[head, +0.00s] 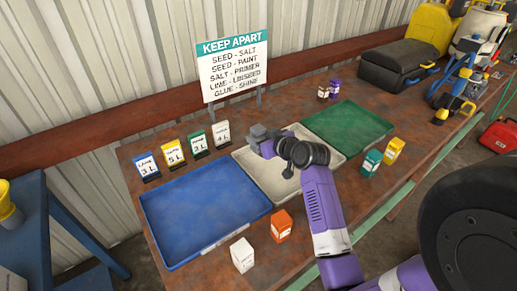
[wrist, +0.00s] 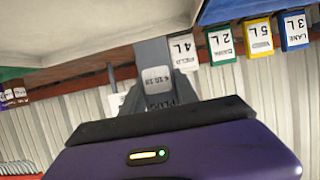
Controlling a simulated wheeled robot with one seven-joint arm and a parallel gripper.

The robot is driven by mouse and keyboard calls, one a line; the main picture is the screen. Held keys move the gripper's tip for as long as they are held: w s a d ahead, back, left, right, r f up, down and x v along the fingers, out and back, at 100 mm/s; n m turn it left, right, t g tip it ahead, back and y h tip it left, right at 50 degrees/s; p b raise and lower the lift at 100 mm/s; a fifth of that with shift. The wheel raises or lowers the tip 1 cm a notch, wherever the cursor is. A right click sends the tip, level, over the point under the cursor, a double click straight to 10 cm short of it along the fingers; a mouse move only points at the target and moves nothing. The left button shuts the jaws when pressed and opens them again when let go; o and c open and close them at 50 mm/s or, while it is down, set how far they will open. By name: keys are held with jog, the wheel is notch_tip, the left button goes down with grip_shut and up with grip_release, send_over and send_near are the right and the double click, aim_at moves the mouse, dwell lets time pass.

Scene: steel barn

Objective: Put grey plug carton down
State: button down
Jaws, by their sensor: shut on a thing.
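My gripper (head: 262,141) is shut on the grey plug carton (head: 257,132), over the back left part of the white tray (head: 291,197). In the wrist view the carton (wrist: 155,50) stands out beyond the purple gripper body, with a small pale label and part of the word "PLUG" showing. The carton appears to be above the tray, but I cannot tell how high. My arm hides part of the white tray.
A blue tray (head: 205,207) lies left and a green tray (head: 348,127) right. White (head: 242,255) and orange (head: 281,226) cartons stand in front; teal (head: 371,163) and yellow (head: 393,150) ones right. Small number cards and a "KEEP APART" sign (head: 233,66) stand behind. All three trays look empty.

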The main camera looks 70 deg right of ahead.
jog(key=shift+f, duration=2.6)
jog(key=shift+f, duration=0.1)
jog(key=c, duration=0.9)
grip_release()
jog(key=shift+r, duration=0.2)
jog(key=b+v, duration=0.1)
jog(key=v, duration=0.6)
jog(key=shift+s+a, duration=0.15)
jog(key=shift+s, duration=0.1)
